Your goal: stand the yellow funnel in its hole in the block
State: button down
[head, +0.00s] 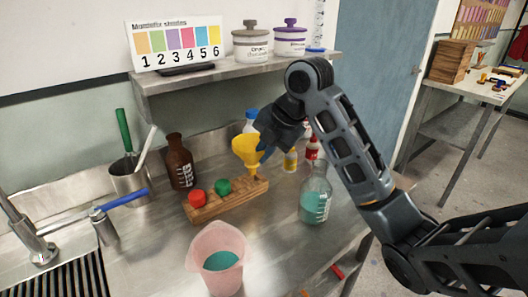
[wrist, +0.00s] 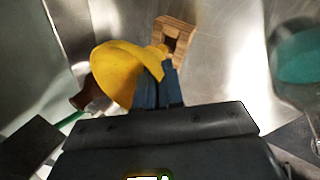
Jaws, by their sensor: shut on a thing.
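The yellow funnel (head: 246,148) is held with its wide mouth up and its spout down, tilted somewhat. My gripper (head: 266,153) is shut on it from the right side. The wooden block (head: 225,206) lies on the steel bench, and the spout is over its right end. In the wrist view the funnel (wrist: 118,72) is in the fingers (wrist: 162,84). Its spout tip shows beside a dark square hole in the block (wrist: 178,25). The hole looks open; I cannot tell the height gap between tip and block.
Red (head: 197,198) and green (head: 222,186) stoppers sit in the block. A brown bottle (head: 181,162) stands behind, a flask of teal liquid (head: 315,196) to the right, and a pink jug (head: 218,253) in front. Small bottles stand behind my gripper. A shelf (head: 230,72) hangs above.

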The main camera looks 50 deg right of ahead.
jog(key=shift+f+b, duration=1.9)
jog(key=shift+f, duration=0.15)
jog(key=c, duration=1.2)
grip_release()
jog(key=shift+f, duration=0.1)
